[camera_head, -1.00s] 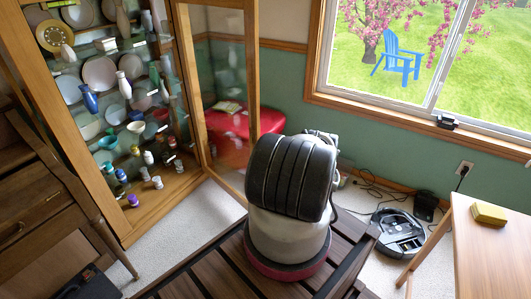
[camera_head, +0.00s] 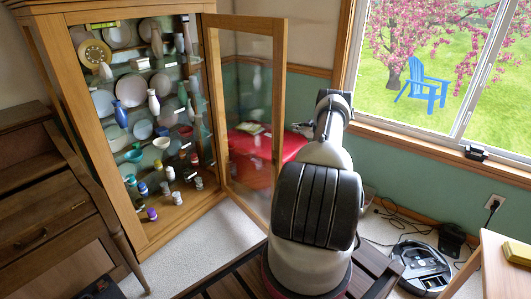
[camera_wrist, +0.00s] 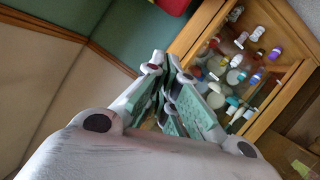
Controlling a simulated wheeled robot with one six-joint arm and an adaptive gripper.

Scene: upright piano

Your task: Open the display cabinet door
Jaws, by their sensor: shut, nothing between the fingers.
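The display cabinet (camera_head: 165,215) stands at the left in the head view, its shelves full of dishes and vases. Its glass door (camera_head: 280,100) has a wooden frame and stands swung wide open at the cabinet's right side. In the wrist view my gripper (camera_wrist: 178,100) is shut and empty, with green pads on its fingers. The cabinet's shelf items (camera_wrist: 240,75) and wooden frame lie beyond the fingers at the upper right there. In the head view my arm stands in front and right of the door, and I cannot clearly make out the gripper.
A dark wooden piece of furniture (camera_head: 40,215) stands left of the cabinet. A red surface (camera_head: 245,150) shows through the door glass. A robot vacuum (camera_head: 422,265) and cables lie on the floor at right, near a wooden table (camera_head: 500,270). The window wall is behind.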

